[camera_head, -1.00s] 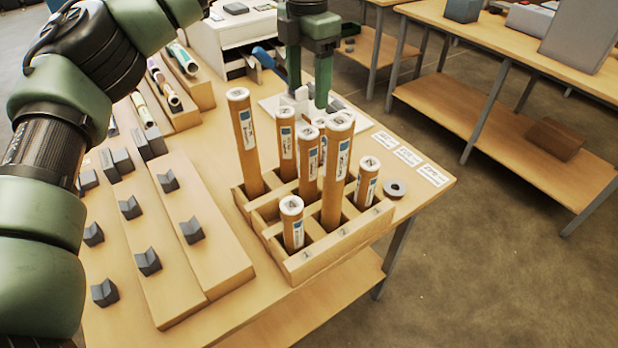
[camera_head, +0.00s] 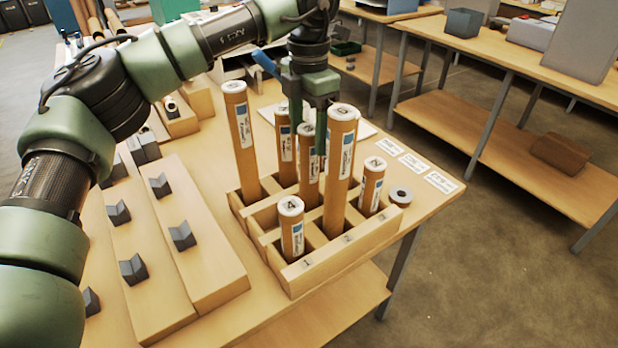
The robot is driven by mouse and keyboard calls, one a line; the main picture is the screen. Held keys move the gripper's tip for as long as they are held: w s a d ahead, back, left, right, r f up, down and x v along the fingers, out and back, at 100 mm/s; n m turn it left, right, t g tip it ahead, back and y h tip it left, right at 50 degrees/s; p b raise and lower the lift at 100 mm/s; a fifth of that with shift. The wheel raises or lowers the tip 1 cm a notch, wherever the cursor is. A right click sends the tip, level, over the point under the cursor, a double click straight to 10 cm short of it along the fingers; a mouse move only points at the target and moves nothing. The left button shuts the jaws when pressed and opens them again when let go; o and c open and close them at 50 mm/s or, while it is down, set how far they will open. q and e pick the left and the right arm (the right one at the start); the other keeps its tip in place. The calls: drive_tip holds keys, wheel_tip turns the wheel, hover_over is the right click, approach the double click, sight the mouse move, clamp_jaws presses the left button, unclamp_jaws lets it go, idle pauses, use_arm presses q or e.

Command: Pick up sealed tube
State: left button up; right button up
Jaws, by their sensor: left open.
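Several brown cardboard tubes with white caps and labels stand upright in a wooden rack (camera_head: 318,262) on the table. They include a tall tube (camera_head: 243,145) at the left, a tall tube (camera_head: 338,190) at the right centre, a middle tube (camera_head: 308,175), a back tube (camera_head: 284,160), a short right tube (camera_head: 372,188) and a short front tube (camera_head: 291,232). I cannot tell which is the sealed one. My left gripper (camera_head: 309,113) points down just behind the middle tubes, open. Its fingertips are partly hidden by them. My right gripper is out of view.
Wooden boards with grey V-shaped supports (camera_head: 182,236) lie at the left. Another table with a lower shelf (camera_head: 470,130) stands at the right, across open floor.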

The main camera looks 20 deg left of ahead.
sight(309, 147)
use_arm(q)
drive_tip(key=f, duration=0.2)
drive_tip(key=f+p, duration=0.1)
drive_tip(key=f, duration=0.1)
drive_tip(key=shift+w+a+f, duration=0.1)
drive_tip(key=shift+w, duration=0.1)
clamp_jaws()
